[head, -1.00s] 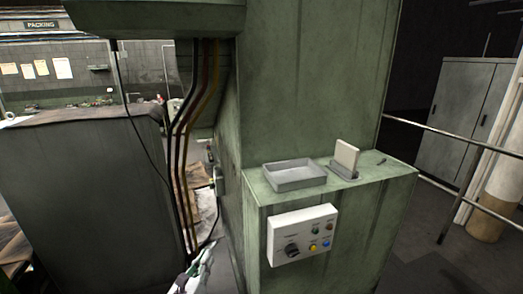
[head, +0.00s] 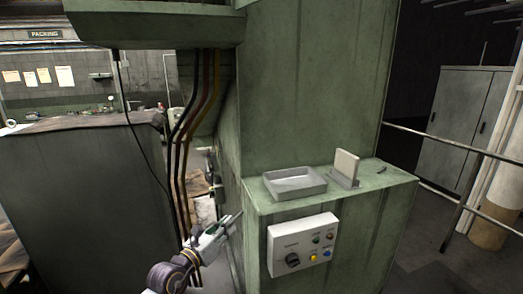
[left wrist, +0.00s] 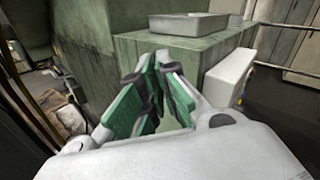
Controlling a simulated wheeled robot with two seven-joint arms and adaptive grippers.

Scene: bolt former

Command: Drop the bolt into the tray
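The tray (head: 294,190) is a shallow grey box on the green machine's ledge, and no bolt can be made out in it. It also shows in the left wrist view (left wrist: 188,24), beyond my fingers. My left gripper (head: 236,218) is left of the ledge and lower than the tray. In the left wrist view its green-padded fingers (left wrist: 153,70) come close together at the tips. Whether a bolt is between them cannot be made out. A small dark item (head: 381,169) lies on the ledge's right end, too small to identify. My right gripper is out of view.
The green ledge (head: 262,205) juts from the machine, with a white control box (head: 302,246) on its front. A pale upright plate in a holder (head: 346,167) stands right of the tray. Cables (head: 184,150) hang on the left. A rail (head: 450,141) runs at right.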

